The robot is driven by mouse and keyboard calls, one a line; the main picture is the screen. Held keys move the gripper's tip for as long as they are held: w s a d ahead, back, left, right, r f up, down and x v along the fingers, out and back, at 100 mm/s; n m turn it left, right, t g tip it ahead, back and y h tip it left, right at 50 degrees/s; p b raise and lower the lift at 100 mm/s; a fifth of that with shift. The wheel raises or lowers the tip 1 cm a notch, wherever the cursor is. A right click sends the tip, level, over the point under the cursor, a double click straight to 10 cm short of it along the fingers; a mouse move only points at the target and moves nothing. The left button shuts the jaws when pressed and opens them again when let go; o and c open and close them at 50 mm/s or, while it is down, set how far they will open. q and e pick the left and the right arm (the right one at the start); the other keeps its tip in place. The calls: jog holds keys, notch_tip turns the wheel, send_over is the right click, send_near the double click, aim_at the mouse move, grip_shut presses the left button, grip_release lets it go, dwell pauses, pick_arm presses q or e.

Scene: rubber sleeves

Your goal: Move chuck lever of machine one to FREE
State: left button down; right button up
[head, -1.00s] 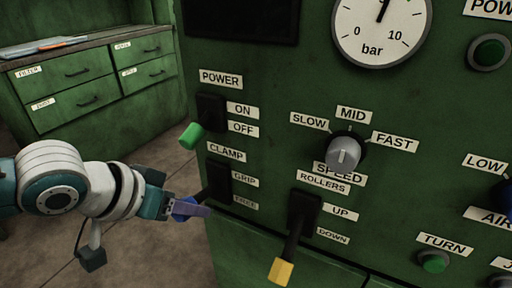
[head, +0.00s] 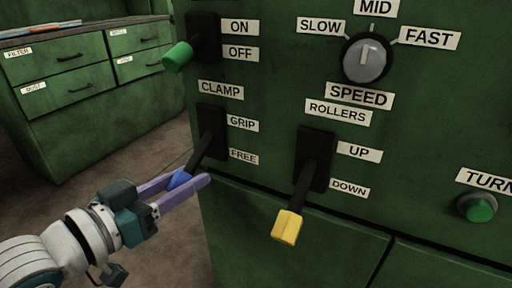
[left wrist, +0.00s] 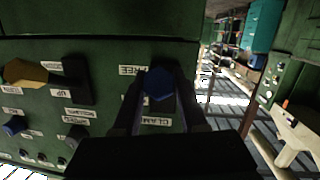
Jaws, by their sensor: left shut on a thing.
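The lever with the blue knob (head: 180,178) comes out of a black slot plate (head: 211,118) under the CLAMP label (head: 221,90). GRIP (head: 243,124) is marked above and FREE (head: 244,157) below. The lever slants down and out, its knob lower than the FREE label in the head view. My left gripper (head: 188,185) is shut on the blue knob, one purple finger on each side. The left wrist view, upside down, shows the blue knob (left wrist: 158,83) between the fingers. My right gripper is not in view.
A yellow-tipped lever (head: 287,226) for ROLLERS hangs just right of the blue one. A green-tipped POWER lever (head: 177,56) sticks out above. A grey SPEED knob (head: 367,57) is further right. Green drawers (head: 75,72) stand at the left, with open floor in front.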

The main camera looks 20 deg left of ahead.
pick_arm(q)
jog(key=shift+f, duration=0.15)
dwell(0.3)
jog(key=shift+c, duration=2.2)
grip_release()
jog(key=shift+w, duration=0.1)
jog(key=p+v, duration=0.2)
jog(key=v, duration=0.8)
jog(key=shift+f, duration=0.2)
